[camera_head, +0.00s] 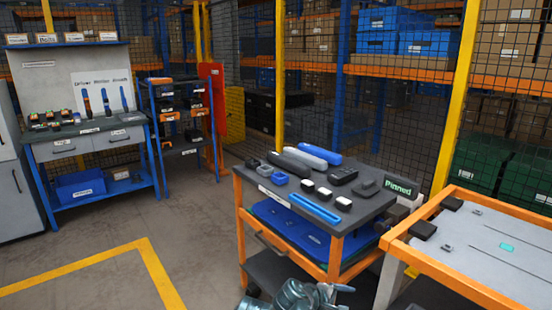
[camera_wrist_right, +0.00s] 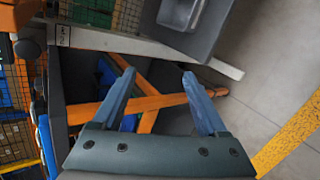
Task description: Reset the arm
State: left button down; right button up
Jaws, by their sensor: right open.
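My right gripper (camera_wrist_right: 160,85) is open in the right wrist view, with its two blue fingers spread apart and nothing between them. The tips lie in front of orange bars under a dark structure. In the head view, part of a grey-green arm with a gripper (camera_head: 335,294) shows at the bottom edge, in front of the orange cart (camera_head: 335,262); I take it to be my right one. It is cut off by the frame. My left gripper is not in view.
The cart's dark top (camera_head: 362,211) holds several small items and a "Pinned" sign (camera_head: 400,187). An orange-edged workbench (camera_head: 490,240) stands close at the right. A blue-legged bench (camera_head: 95,135) is at the left. The floor (camera_head: 80,240) between is clear.

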jog(key=s+a+f+m+g+y, duration=0.6)
jog(key=s+a+f+y, duration=0.25)
jog(key=s+a, duration=0.5)
notch_tip(320, 180, up, 17)
jog(key=p, duration=1.7)
jog(key=shift+s+r+p, duration=0.15)
jog(key=shift+p, duration=0.25)
jog(key=shift+a+h, duration=0.1)
jog(key=shift+h, duration=0.15)
